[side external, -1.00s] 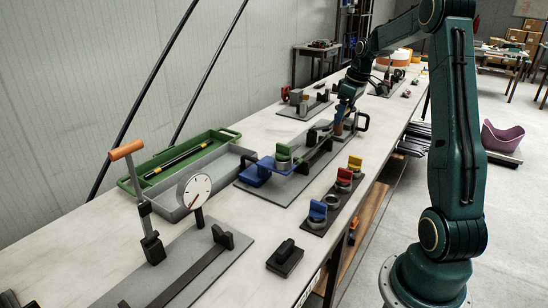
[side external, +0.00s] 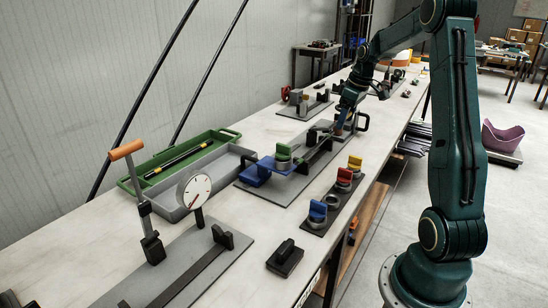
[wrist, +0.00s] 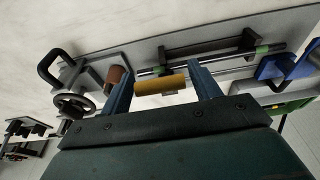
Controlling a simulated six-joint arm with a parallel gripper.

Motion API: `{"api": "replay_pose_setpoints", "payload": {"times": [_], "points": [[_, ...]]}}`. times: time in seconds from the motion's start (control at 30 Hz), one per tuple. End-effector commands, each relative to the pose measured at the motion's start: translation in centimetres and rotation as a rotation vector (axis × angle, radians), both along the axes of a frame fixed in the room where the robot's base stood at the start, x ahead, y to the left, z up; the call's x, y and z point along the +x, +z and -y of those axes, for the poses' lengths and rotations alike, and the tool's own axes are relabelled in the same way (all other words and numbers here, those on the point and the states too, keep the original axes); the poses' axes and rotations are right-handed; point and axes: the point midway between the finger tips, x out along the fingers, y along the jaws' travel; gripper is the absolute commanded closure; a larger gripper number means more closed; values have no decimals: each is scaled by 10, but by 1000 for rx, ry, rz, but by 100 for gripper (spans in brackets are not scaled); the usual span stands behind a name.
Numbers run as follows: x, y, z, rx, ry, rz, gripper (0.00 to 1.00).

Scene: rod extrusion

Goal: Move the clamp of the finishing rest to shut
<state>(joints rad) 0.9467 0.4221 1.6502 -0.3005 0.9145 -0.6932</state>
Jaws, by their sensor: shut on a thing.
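My gripper (wrist: 162,84) shows in the wrist view as two blue fingers, with a short tan cylindrical handle (wrist: 160,86) held between them. I take this handle to be the clamp's; how far the clamp is turned cannot be made out. In the side view my gripper (side external: 343,117) is low over the far end of the grey-based fixture (side external: 290,190). The fingertips and the clamp are too small and partly hidden there. A thin rod (wrist: 225,62) with green bands runs along the fixture behind the fingers.
A brown cylinder (wrist: 116,76), a black handwheel (wrist: 75,105) and a black loop handle (wrist: 50,66) stand left of the fingers. A blue part (wrist: 272,67) is at the right. A dial gauge (side external: 194,189), a green tray (side external: 222,134) and a black block (side external: 285,258) stand on the bench.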

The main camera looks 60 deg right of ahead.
Motion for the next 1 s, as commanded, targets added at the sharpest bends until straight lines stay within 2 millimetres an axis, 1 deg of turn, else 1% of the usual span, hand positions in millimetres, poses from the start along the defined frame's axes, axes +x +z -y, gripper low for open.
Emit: {"api": "replay_pose_setpoints", "payload": {"times": [0.03,0.43,1.0], "points": [[-3,-4,-1,6,-4,-7,74],[-8,-13,-1,7,-3,-6,74],[-9,-16,-1,5,-1,-6,75]]}}
